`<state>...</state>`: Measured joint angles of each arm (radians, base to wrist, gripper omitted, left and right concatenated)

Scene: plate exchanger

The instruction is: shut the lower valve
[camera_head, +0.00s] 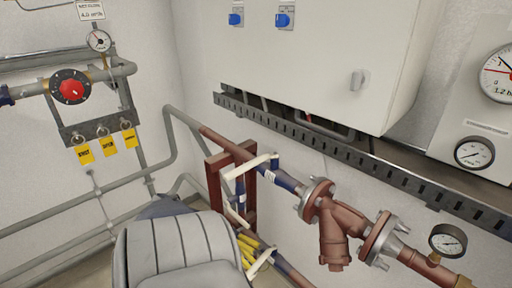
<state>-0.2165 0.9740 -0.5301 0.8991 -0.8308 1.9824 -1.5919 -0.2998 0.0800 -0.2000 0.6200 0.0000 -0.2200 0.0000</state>
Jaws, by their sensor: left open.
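Two pipes run down to the right from a dark red frame (214,180) in the corner. The upper pipe carries a cream lever (250,165) slanting across it, with a blue section (285,180) beside it. On the lower pipe, another cream lever (261,264) slants across it; this looks like the lower valve, its body partly hidden. My left gripper (248,250) appears as yellow finger parts close to this lever, open, beyond a large grey ribbed body that hides the area below. I cannot tell whether the fingers touch the lever. My right gripper is out of view.
A rusty strainer (333,230) with flanges and a gauge (448,241) sits on the upper pipe at right. A cable tray (340,149) and white cabinet (320,60) overhang it. Pipes, a red knob (72,90) and yellow tags (106,144) line the left wall.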

